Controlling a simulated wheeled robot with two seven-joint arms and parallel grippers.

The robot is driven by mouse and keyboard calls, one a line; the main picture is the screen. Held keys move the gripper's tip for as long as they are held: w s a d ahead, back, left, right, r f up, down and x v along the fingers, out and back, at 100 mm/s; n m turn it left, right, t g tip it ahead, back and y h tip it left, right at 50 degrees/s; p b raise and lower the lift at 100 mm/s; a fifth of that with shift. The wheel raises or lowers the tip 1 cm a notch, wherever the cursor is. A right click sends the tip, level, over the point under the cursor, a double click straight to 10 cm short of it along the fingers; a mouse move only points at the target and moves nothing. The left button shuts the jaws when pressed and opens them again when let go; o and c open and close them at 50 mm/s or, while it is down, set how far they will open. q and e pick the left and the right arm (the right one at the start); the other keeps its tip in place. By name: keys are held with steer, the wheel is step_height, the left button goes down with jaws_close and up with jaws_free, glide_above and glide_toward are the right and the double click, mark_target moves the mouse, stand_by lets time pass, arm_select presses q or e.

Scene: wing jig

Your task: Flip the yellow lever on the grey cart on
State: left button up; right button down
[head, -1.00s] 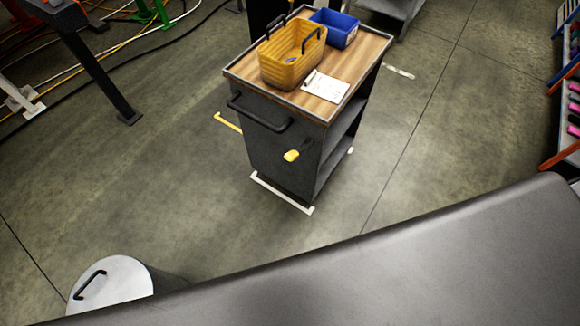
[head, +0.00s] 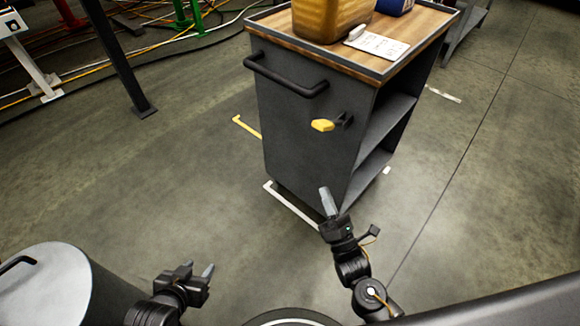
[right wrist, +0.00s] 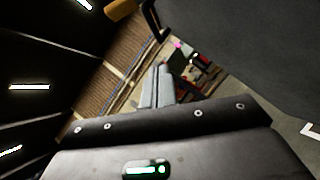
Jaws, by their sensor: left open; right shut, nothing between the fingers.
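The grey cart (head: 305,125) stands ahead of me in the head view, with a wooden top. The yellow lever (head: 323,125) is on its near end panel, near the right edge and below the black handle. Its yellow grip points left from a dark mount. My right gripper (head: 327,202) is shut and empty, below the lever and apart from it. The right gripper's fingers also show in the right wrist view (right wrist: 157,88). My left gripper (head: 197,270) is open and empty at the lower left, away from the cart.
The cart's handle (head: 287,77) sticks out above and left of the lever. A yellow bin (head: 330,18), a blue bin (head: 392,6) and a white paper (head: 377,44) are on top. A grey drum (head: 45,285) stands at lower left. Floor around the cart is mostly clear.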

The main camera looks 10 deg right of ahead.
mark_target(331, 124)
arm_select(q)
steer(key=r, duration=0.1)
steer(key=r+b, duration=0.1)
steer(key=shift+s+r+t, duration=0.3)
steer(key=shift+s+t, duration=0.05)
steer(key=shift+t, duration=0.05)
arm_select(e)
steer(key=r+n+t, duration=0.1)
steer(key=s+r+n+t, duration=0.1)
steer(key=r, duration=0.1)
steer(key=shift+s+y, duration=0.15)
steer(key=shift+y, duration=0.15)
arm_select(q)
steer(key=shift+s+a+f+g+y, duration=0.4)
steer(key=shift+s+a+f+g, duration=0.3)
steer(key=shift+s, duration=0.1)
arm_select(e)
steer(key=s+d+r+x, duration=0.1)
steer(key=d+x, duration=0.1)
steer(key=x, duration=1)
steer(key=shift+w+r, duration=0.35)
steer(key=shift+r, duration=0.25)
steer(key=shift+a, duration=0.1)
